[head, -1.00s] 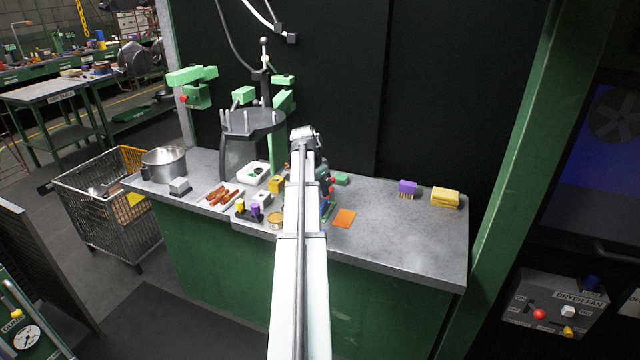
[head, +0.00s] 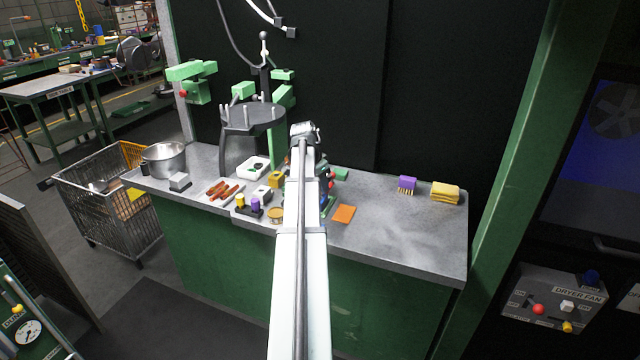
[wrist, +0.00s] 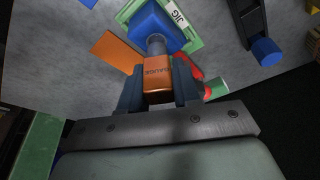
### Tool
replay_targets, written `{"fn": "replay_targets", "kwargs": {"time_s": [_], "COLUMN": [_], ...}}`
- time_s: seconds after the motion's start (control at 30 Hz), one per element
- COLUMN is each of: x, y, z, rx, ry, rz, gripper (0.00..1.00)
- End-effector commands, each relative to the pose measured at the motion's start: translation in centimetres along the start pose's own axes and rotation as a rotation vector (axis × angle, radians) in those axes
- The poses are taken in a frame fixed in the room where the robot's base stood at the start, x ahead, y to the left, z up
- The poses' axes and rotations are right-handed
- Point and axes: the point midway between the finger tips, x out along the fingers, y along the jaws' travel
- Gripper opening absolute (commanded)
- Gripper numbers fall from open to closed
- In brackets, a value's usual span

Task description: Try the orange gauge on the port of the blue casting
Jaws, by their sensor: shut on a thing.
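In the wrist view my gripper (wrist: 158,88) is shut on the orange gauge (wrist: 158,76), a small block with lettering on its face, with one dark finger on each side. The blue casting (wrist: 153,20) sits in a light green jig (wrist: 194,30) with a white "JIG" label. Its grey round port (wrist: 156,44) points toward the gauge. The gauge lines up with the port and its far end is right at it; I cannot tell whether it touches or sits over it. In the head view my arm hides the gripper and gauge and most of the casting.
A flat orange plate (wrist: 114,50) lies beside the jig, also on the counter in the head view (head: 343,214). A red curved part (wrist: 214,88) is close to the right finger. A purple brush (head: 407,184) and yellow sponges (head: 445,192) stand right. The counter's front right is clear.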

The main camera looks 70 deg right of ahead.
Motion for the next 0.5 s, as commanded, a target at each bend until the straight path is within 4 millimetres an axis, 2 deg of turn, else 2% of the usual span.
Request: {"fn": "replay_targets", "kwargs": {"time_s": [0.5], "x": [0.37], "y": [0.00], "z": [0.12], "rx": [0.000], "ry": [0.000], "rz": [0.000], "gripper": [0.01]}}
